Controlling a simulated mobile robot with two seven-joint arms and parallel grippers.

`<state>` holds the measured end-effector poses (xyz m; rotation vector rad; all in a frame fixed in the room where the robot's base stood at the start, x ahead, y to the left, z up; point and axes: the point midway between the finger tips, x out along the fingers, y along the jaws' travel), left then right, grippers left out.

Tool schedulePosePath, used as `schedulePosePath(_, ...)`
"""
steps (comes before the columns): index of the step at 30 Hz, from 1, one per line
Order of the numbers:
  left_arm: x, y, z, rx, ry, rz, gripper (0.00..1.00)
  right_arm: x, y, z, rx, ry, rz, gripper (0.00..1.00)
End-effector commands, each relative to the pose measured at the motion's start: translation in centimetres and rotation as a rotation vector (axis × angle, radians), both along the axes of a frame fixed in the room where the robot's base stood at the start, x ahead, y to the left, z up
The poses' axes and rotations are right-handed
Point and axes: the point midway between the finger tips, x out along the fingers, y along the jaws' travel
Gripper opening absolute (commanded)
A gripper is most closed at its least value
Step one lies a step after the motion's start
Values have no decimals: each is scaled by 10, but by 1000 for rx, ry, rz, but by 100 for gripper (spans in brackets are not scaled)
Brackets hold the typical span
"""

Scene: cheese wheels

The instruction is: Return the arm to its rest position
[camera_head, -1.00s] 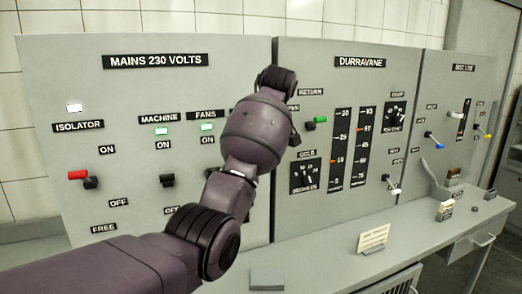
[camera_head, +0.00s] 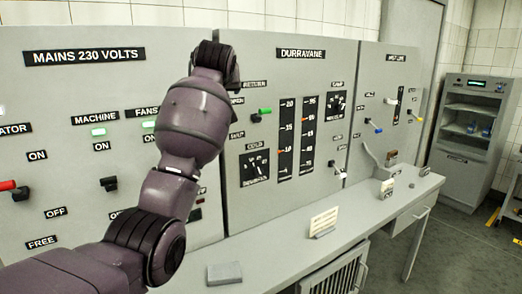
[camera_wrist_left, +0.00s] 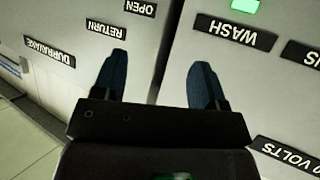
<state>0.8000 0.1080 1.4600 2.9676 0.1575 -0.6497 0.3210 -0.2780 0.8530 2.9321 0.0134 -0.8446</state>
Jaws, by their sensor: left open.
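My left arm (camera_head: 190,125) is purple with black joints and comes in from the lower left in the head view, raised in front of the control panel (camera_head: 75,85). Its hand is mostly hidden behind the wrist there. In the left wrist view my left gripper (camera_wrist_left: 158,78) shows two dark blue fingers, spread apart with nothing between them. Behind the fingers is the panel face, seen upside down, with a RETURN label (camera_wrist_left: 105,28) and a WASH label (camera_wrist_left: 235,32). My right gripper is in neither view.
The panel carries a green-tipped lever (camera_head: 262,112), a red-tipped lever (camera_head: 8,185) and several dials and sliders. A grey desk ledge (camera_head: 270,240) runs below, with a small card (camera_head: 323,222). A grey cabinet (camera_head: 470,130) stands at right beyond open floor.

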Motion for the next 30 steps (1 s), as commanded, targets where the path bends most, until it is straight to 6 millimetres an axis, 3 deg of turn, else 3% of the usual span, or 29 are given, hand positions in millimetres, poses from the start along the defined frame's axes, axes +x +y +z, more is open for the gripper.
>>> schedulePosePath(5, 1, 8, -15, 64, -203, -94, 66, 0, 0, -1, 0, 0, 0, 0)
schedulePosePath(11, -10, 25, -66, 132, -367, -161, 66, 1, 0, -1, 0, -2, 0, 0)
schedulePosePath(20, -51, 55, -168, 197, -487, -212, 66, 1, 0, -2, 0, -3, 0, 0)
schedulePosePath(30, -126, 88, -290, 223, -499, -235, 66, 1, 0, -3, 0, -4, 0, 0)
